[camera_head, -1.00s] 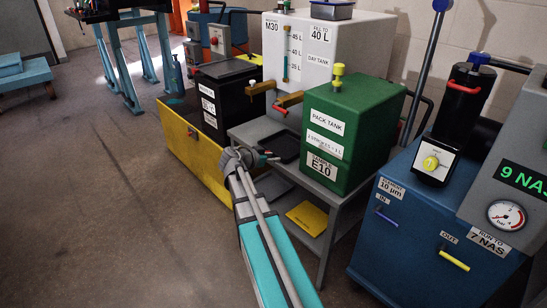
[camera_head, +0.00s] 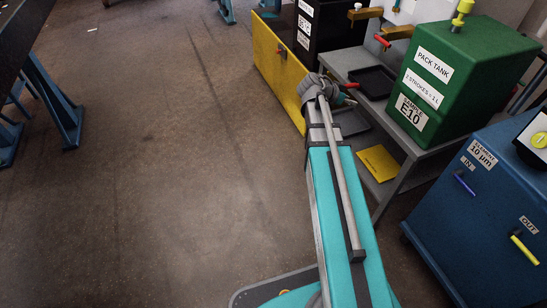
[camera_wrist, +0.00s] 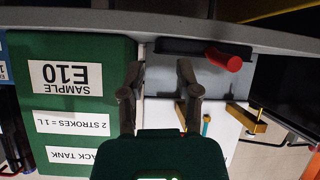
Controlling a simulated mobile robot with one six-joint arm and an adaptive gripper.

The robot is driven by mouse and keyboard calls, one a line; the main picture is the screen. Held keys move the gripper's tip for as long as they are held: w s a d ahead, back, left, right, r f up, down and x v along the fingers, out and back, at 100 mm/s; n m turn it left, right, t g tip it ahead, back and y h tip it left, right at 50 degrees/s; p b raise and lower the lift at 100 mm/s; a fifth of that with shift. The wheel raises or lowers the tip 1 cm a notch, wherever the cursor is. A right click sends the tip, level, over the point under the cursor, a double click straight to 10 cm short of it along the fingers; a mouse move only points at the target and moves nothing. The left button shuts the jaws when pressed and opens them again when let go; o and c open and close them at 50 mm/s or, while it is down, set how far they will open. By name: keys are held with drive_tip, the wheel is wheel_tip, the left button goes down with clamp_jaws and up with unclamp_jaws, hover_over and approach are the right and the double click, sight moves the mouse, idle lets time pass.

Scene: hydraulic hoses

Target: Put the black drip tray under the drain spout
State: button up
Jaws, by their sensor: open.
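The black drip tray (camera_head: 372,82) lies flat on the grey bench, left of the green pack tank (camera_head: 460,75). In the wrist view, which is upside down, its dark edge (camera_wrist: 190,46) shows at the top. A brass spout (camera_head: 397,32) with a red handle (camera_head: 382,41) juts out above and behind the tray; I cannot tell whether it is directly over it. My gripper (camera_head: 348,93) is at the bench's front edge, in front of the tray and apart from it. In the wrist view my gripper (camera_wrist: 160,78) has its two fingers spread with nothing between them.
A second brass tap (camera_head: 365,13) sits further left. A yellow bin wall (camera_head: 278,75) stands beside my arm. A dark flat item (camera_head: 350,122) and a yellow sheet (camera_head: 379,163) lie on the lower shelf. A blue cabinet (camera_head: 470,210) is at right. The floor (camera_head: 170,190) at left is clear.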

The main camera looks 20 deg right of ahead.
drive_tip(key=s+a+f+n+y, duration=0.3)
drive_tip(key=a+n+y, duration=0.1)
drive_tip(key=a, duration=0.6)
drive_tip(key=s+a+f+n+y, duration=0.3)
drive_tip(key=a+n, duration=0.3)
drive_tip(key=a, duration=0.5)
drive_tip(key=s+a+f+n+g+y, duration=0.1)
drive_tip(key=s+a+n+y, duration=0.3)
drive_tip(key=a, duration=0.6)
drive_tip(key=shift+s+a+f+n+y, duration=0.35)
drive_tip(key=shift+s+f+n, duration=0.2)
drive_tip(key=shift+f, duration=0.35)
drive_tip(key=shift+r, duration=0.1)
wheel_tip(320, 180, up, 35)
drive_tip(key=p, duration=3.5)
drive_tip(key=shift+r+p, duration=0.2)
drive_tip(key=shift+p, duration=0.1)
